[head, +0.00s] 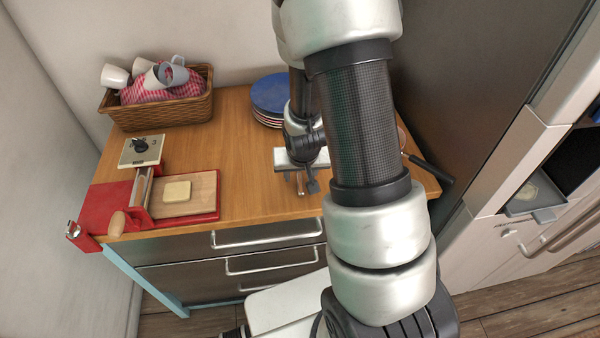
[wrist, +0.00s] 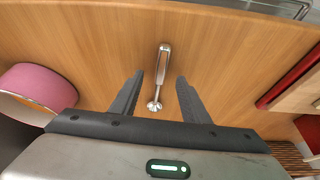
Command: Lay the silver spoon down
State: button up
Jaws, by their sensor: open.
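The silver spoon (wrist: 164,62) shows in the wrist view, lying on the bare wooden countertop (wrist: 100,40). Its handle points to the top of that view and its rounded end lies lower, between my fingers. My gripper (wrist: 160,77) is open, with one dark finger on each side of the spoon and a gap to it on both sides. In the head view my gripper (head: 307,183) is low over the counter near its front edge, partly behind my arm. The spoon is too small there to make out surely.
Blue-topped stacked plates (head: 270,93) stand behind my gripper. A wicker basket (head: 160,110) with mugs is back left. A red-edged board (head: 190,207) lies left. A black handle (head: 430,168) is at the right. A pink round thing (wrist: 38,85) shows in the wrist view.

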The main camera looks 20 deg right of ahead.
jog(key=p+v, duration=0.4)
jog(key=v, duration=1.3)
jog(key=shift+s+r, duration=0.15)
jog(key=shift+s, duration=0.05)
jog(key=shift+r, duration=0.1)
jog(key=s+a+r+n, duration=0.1)
jog(key=s+a+r, duration=0.1)
jog(key=s+r, duration=0.3)
jog(key=s+a+r+n+t+y, duration=0.1)
jog(key=s+r, duration=0.5)
jog(key=r, duration=0.7)
jog(key=shift+a+r+n, duration=0.15)
jog(key=shift+a+n, duration=0.35)
jog(key=shift+a, duration=0.25)
jog(key=shift+s, duration=0.1)
